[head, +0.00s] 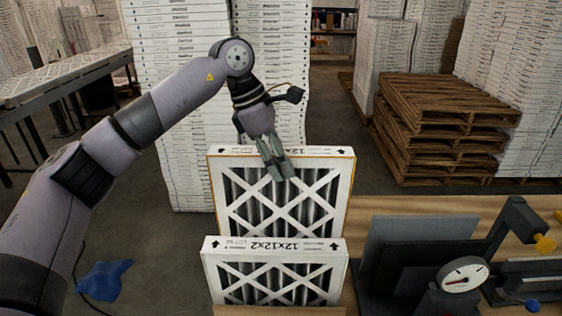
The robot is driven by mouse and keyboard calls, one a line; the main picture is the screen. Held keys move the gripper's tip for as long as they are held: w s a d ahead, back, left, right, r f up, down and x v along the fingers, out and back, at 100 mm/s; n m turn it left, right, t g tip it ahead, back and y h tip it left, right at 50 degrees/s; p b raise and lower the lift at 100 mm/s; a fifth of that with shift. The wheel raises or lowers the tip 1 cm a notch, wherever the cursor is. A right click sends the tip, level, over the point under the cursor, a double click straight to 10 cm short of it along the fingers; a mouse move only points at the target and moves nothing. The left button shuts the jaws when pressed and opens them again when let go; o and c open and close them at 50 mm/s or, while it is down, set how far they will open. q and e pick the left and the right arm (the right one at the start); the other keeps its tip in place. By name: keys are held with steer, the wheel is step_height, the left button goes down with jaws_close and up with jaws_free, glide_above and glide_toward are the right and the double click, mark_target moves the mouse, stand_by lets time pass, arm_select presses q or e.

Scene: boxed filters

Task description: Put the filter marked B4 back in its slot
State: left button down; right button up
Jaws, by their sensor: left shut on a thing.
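My left gripper (279,170) comes down from above and is shut on the top edge of the rear filter (232,190). This filter is a white-framed panel with diagonal lattice over dark pleats, standing upright. Its lower part is hidden behind the front filter (275,256), a similar upright panel printed 12x12x2 with arrows on its top edge. The lot marks are too small to read surely, so I cannot tell which filter is B4. Any slot beneath the filters is hidden. My right gripper is not in view.
A dark grey fixture (418,248) with a round dial gauge (464,274) and a yellow knob (545,244) stands on the wooden table (375,206) at right. Stacked white boxes (180,100) rise behind the filters. Wooden pallets (440,120) stand at back right. A blue cloth (103,280) lies at lower left.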

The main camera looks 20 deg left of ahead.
mark_target(280, 218)
arm_select(q)
step_height(280, 218, down, 14)
steer(key=b, duration=1)
steer(key=shift+s+f, duration=0.1)
steer(key=shift+f+b, duration=0.4)
steer(key=shift+f, duration=0.6)
steer(key=c, duration=1.3)
jaws_free()
steer(key=shift+c, duration=0.2)
steer(key=shift+r, duration=0.1)
